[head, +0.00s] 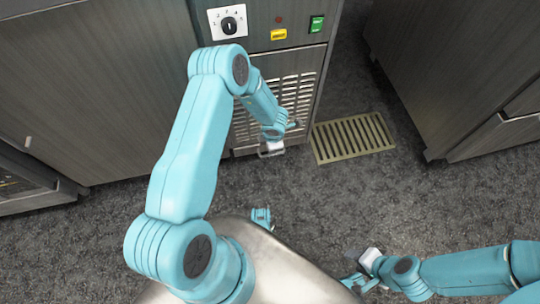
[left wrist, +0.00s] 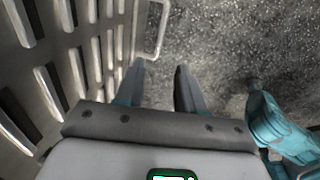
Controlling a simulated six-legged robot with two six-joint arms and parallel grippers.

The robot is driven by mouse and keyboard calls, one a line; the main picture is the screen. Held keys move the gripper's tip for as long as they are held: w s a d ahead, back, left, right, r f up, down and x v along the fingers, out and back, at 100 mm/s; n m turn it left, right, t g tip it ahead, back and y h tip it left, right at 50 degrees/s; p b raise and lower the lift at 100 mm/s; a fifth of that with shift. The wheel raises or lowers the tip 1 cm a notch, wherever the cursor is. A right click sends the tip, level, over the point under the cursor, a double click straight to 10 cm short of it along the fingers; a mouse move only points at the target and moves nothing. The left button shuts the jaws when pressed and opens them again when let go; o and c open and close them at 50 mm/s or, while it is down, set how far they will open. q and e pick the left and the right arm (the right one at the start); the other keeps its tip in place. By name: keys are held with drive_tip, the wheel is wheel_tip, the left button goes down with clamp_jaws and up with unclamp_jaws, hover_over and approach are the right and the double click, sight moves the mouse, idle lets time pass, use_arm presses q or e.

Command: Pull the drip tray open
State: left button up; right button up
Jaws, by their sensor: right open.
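The drip tray's pale wire handle (head: 271,155) sticks out low on the front of the grey metal machine; the tray itself is mostly hidden behind my arm. In the left wrist view the handle (left wrist: 162,32) is a rectangular loop just ahead of my left fingertips. My left gripper (left wrist: 160,68) has its fingers apart with only floor showing between them. Its left fingertip is close to the handle's near end; I cannot tell if they touch. In the head view my left gripper (head: 273,146) is small, right by the handle. My right gripper (head: 359,275) is open and empty above the floor.
The machine's slatted grille (head: 297,97) is close beside my left gripper, with a dial (head: 229,25) and a green switch (head: 317,24) above. A yellowish floor drain grate (head: 352,138) lies to the right. Dark cabinets (head: 440,70) stand further right. The carpet-like floor in front is clear.

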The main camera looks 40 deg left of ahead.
use_arm(q)
drive_tip(key=f+b, duration=0.1)
drive_tip(key=f, duration=0.2)
drive_tip(key=w+a+f+b, duration=0.1)
drive_tip(key=f, duration=0.3)
drive_tip(key=f+b, duration=0.2)
drive_tip(key=f, duration=0.1)
drive_tip(key=shift+w+a+f, duration=0.15)
drive_tip(key=shift+a, duration=0.1)
clamp_jaws()
